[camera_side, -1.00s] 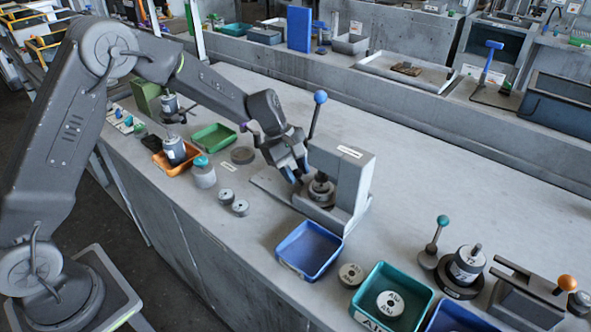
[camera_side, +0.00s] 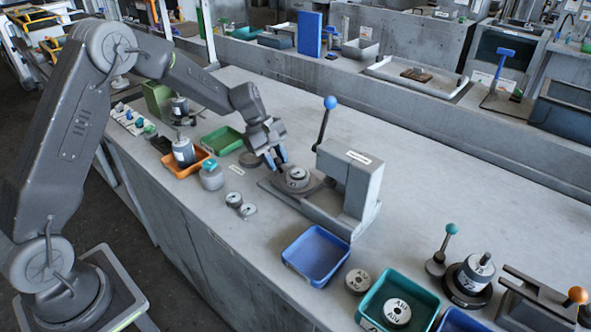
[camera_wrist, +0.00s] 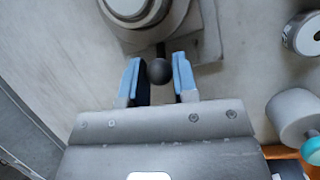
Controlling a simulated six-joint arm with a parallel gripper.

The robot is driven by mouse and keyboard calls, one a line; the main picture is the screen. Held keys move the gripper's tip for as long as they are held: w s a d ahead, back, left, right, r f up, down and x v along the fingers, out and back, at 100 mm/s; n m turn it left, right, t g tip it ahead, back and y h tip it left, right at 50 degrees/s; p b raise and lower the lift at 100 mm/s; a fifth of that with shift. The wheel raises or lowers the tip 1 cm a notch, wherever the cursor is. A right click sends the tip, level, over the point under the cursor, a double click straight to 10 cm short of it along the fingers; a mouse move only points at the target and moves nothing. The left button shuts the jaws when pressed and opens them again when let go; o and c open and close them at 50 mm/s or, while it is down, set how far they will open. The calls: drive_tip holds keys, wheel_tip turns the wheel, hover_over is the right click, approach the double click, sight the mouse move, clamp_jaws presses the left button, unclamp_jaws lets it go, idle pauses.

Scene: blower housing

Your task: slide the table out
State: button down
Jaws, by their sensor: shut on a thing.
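The grey press (camera_side: 348,188) stands on the bench with a blue-knobbed lever (camera_side: 324,122). Its sliding table (camera_side: 321,184) carries a round grey part (camera_side: 297,177), which sits out to the left of the press head, in the open. My gripper (camera_side: 277,161) is low at the table's left end. In the wrist view, the blue fingers of my gripper (camera_wrist: 157,78) are closed around a dark ball knob (camera_wrist: 159,71) on a short stem from the table. The round part (camera_wrist: 133,8) shows at the top of that view, cut off by the edge.
A blue tray (camera_side: 316,255) lies in front of the press. Green (camera_side: 223,140) and orange (camera_side: 187,163) trays lie beyond. The bench behind the press is clear.

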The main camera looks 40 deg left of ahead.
drive_tip(key=a, duration=0.3)
drive_tip(key=shift+a, duration=0.2)
drive_tip(key=c, duration=0.9)
unclamp_jaws()
drive_tip(key=v, duration=1.3)
drive_tip(key=shift+a+r, duration=0.15)
drive_tip(key=shift+r, duration=0.25)
